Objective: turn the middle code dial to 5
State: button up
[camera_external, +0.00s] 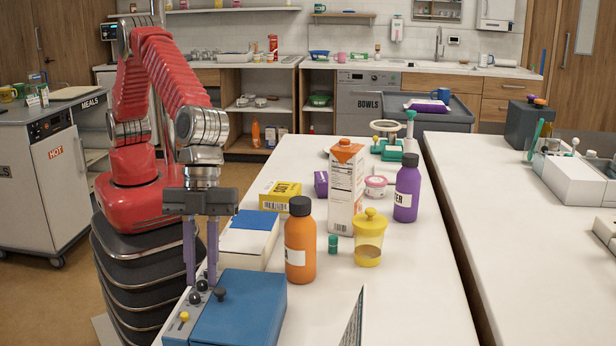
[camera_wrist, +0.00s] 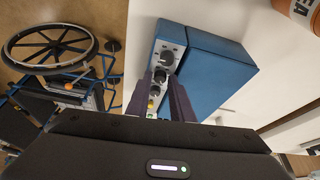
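A blue box (camera_external: 240,308) with a grey front panel (camera_external: 178,330) stands at the near end of the white table. Dark round dials sit in a row on the panel, with a yellow knob (camera_external: 184,316) beside them. In the wrist view, the middle code dial (camera_wrist: 160,75) appears to lie between my fingertips; the figures on it are too small to read. My gripper (camera_external: 201,281) points down over the panel, its two purple fingers apart. In the wrist view, my gripper (camera_wrist: 160,78) straddles the dials; whether a finger touches one cannot be told.
An orange bottle (camera_external: 300,245) stands close behind the box at right. A white box with a blue top (camera_external: 250,235) lies behind it. A wheelchair (camera_wrist: 50,50) shows beside the table.

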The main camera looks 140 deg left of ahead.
jog(key=shift+s+d+n+t+y, duration=0.15)
jog(key=shift+n+y, duration=0.2)
jog(key=shift+n, duration=0.65)
jog(key=shift+a+n+t+y, duration=0.15)
jog(key=shift+n+y, duration=0.2)
jog(key=shift+n, duration=0.65)
jog(key=shift+d+n+y, duration=0.15)
jog(key=shift+n+y, duration=0.2)
jog(key=shift+n, duration=0.5)
jog(key=shift+d+n+y, duration=0.15)
jog(key=shift+n+y, duration=0.2)
jog(key=shift+n, duration=0.5)
jog(key=v, duration=1.4)
jog(key=s+a, duration=0.2)
jog(key=s, duration=1)
jog(key=s+a+f+g, duration=0.1)
jog(key=s+a, duration=0.2)
jog(key=s, duration=0.8)
jog(key=shift+s+f+m, duration=0.2)
jog(key=shift+s+m, duration=0.2)
